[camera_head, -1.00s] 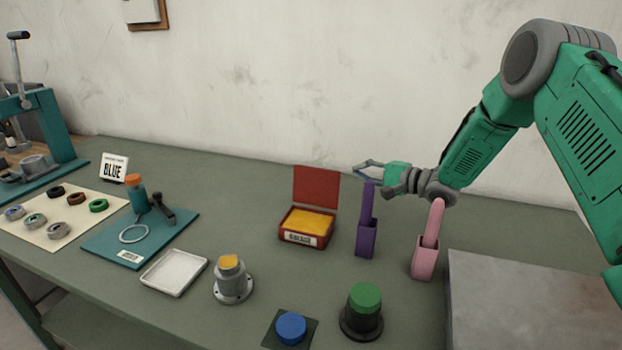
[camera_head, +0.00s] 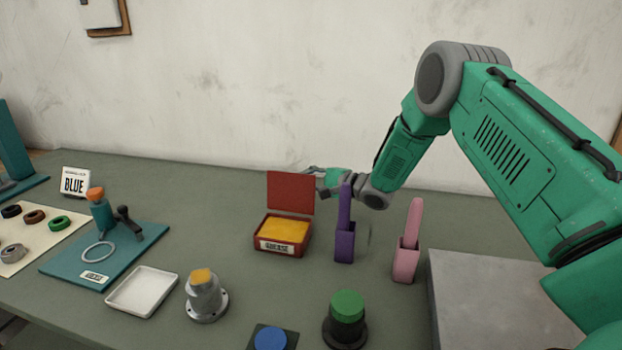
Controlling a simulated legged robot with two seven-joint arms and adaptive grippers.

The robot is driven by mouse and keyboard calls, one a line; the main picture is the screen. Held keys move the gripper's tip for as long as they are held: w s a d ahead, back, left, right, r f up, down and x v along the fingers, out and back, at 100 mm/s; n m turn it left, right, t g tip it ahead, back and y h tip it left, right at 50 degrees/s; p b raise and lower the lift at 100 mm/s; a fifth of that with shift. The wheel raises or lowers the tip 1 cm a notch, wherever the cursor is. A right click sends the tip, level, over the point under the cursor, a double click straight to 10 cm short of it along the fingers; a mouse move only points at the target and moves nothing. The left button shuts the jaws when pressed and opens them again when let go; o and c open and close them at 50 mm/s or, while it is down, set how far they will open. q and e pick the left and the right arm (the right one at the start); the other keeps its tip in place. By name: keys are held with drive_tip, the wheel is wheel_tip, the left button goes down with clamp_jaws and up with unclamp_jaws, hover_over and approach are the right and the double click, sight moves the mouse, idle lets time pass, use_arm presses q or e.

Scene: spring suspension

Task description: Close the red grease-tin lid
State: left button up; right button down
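The red grease tin (camera_head: 262,243) stands on the table with yellow grease inside and a "GREASE" label on its front. Its red lid (camera_head: 291,192) is open and stands upright at the back. My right gripper (camera_head: 316,172) is at the lid's right edge, partly behind it. Its fingertips are small and partly hidden, so I cannot tell whether they touch the lid or how far apart they are. My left gripper is not in view.
A purple holder (camera_head: 344,247) and a pink holder (camera_head: 405,264) stand right of the tin, in front of my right forearm. A white tray (camera_head: 142,291), a grey flanged part (camera_head: 206,299), a blue button (camera_head: 270,339) and a green button (camera_head: 347,306) are in front.

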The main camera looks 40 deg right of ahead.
sight(293, 190)
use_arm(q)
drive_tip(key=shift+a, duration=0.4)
use_arm(e)
drive_tip(key=shift+s+a+r, duration=0.25)
drive_tip(key=shift+s+a, duration=0.05)
drive_tip(key=shift+a, duration=0.3)
drive_tip(key=shift+s+a+r, duration=0.2)
drive_tip(key=shift+s+a, duration=0.05)
drive_tip(key=shift+a, duration=0.3)
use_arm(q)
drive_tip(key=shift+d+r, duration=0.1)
use_arm(e)
drive_tip(key=shift+d, duration=0.1)
